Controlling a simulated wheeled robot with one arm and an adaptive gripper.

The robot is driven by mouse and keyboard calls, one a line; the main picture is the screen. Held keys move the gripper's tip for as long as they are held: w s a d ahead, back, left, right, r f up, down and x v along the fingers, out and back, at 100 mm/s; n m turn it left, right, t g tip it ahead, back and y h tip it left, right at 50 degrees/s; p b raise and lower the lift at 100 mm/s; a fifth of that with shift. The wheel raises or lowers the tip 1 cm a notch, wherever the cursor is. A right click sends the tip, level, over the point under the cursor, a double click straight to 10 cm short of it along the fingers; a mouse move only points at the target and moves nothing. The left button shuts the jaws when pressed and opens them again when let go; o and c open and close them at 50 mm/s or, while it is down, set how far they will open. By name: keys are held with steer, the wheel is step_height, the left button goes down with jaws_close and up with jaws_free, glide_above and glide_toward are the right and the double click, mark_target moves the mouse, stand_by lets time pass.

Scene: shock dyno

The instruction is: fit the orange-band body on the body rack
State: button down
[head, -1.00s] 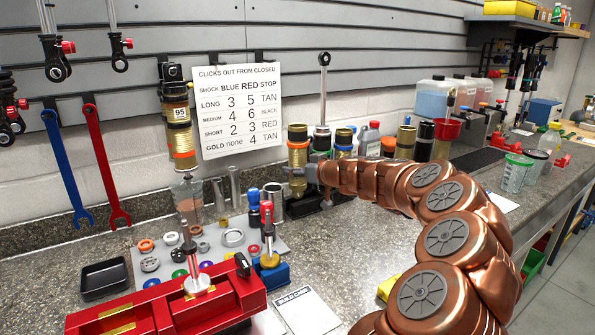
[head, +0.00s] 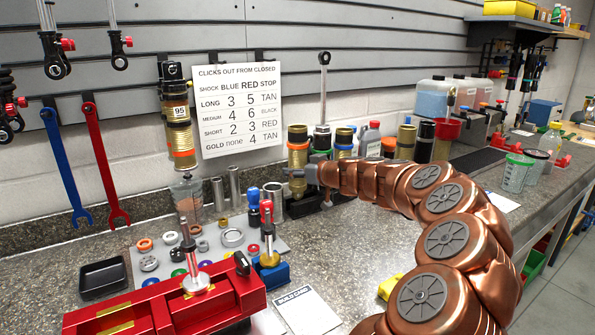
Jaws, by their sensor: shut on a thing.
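The fingers are small here, and the arm hides part of the area behind. The dark body rack (head: 303,201) shows just below and behind the gripper. Bodies with black, green and blue bands (head: 344,143) stand close to the right of the held body. I cannot tell whether the held body's foot is seated in the rack.
A red fixture (head: 165,308), small parts mat (head: 212,243) and black tray (head: 103,278) fill the front left. The bench front centre (head: 345,250) is mostly clear.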

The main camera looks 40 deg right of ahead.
mark_target(304, 180)
steer(key=shift+f+b, duration=1.5)
steer(key=shift+b, duration=0.65)
steer(key=shift+c, duration=1.5)
jaws_free()
steer(key=v, duration=1.2)
